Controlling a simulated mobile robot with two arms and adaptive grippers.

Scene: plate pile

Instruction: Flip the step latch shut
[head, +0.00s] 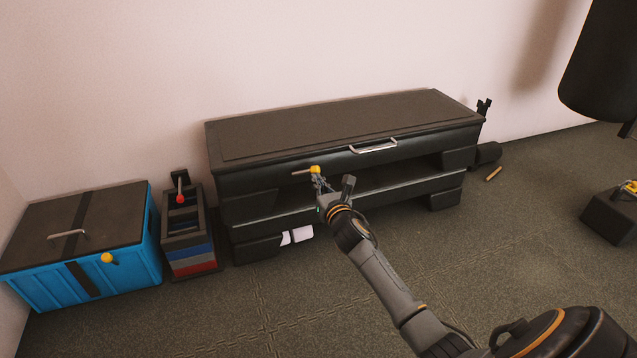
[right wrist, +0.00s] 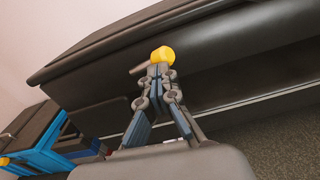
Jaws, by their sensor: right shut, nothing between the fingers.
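The step (head: 345,128) is a long dark bench against the wall, with a flat top and an open slot in its front. Its latch (head: 314,169) is a thin lever with a yellow knob, below the lid edge on the front face; the lever lies roughly level. The knob also shows in the right wrist view (right wrist: 163,55). My right gripper (head: 317,180) is shut and empty, its fingertips just below the knob, touching or almost so. The fingertips partly cover the latch in the right wrist view (right wrist: 160,72). My left gripper is not in view.
A blue chest (head: 135,262) with a yellow-knobbed latch (head: 106,258) stands at the left. A narrow rack (head: 194,267) with a red-knobbed lever stands between it and the step. A dark hanging bag (head: 603,65) is at upper right. The floor in front is clear.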

